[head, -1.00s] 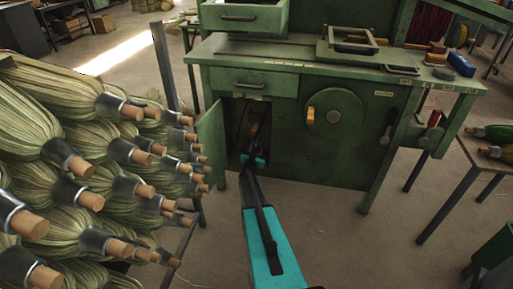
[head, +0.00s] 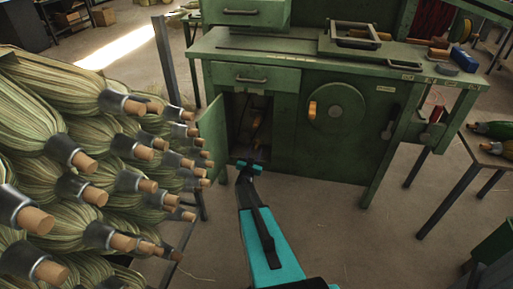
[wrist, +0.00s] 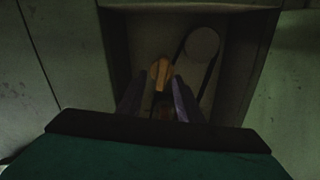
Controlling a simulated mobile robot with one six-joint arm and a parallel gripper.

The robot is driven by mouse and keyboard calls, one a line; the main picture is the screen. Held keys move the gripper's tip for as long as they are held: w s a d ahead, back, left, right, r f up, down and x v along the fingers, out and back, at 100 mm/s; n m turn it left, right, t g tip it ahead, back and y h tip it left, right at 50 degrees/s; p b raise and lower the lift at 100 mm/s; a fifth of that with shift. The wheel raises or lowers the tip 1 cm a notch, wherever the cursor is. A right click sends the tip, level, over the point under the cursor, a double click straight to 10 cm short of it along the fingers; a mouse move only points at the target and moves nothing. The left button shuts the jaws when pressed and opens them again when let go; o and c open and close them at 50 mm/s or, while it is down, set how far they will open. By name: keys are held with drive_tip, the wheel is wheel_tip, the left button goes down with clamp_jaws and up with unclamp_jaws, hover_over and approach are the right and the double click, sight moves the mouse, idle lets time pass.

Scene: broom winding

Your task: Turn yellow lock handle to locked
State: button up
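A yellow handle (wrist: 160,71) sits inside the dark open compartment of the green machine. In the head view it is a small orange-yellow piece (head: 257,121) in that compartment, standing roughly upright with a slight tilt. My gripper (wrist: 160,92) faces it with two fingers apart, one to each side of the line to the handle. I cannot tell whether they touch it. In the head view my gripper (head: 249,168) is low at the compartment mouth. A second yellow-orange grip (head: 312,110) sits on the round disc on the machine's front.
The compartment's green door (head: 213,138) stands open at the left. A round pulley with a belt (wrist: 202,45) is right of the handle inside. Stacked brooms (head: 90,165) crowd the left. The floor before the machine is clear.

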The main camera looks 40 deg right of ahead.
drive_tip(key=shift+v, duration=2.35)
drive_tip(key=shift+s, duration=0.15)
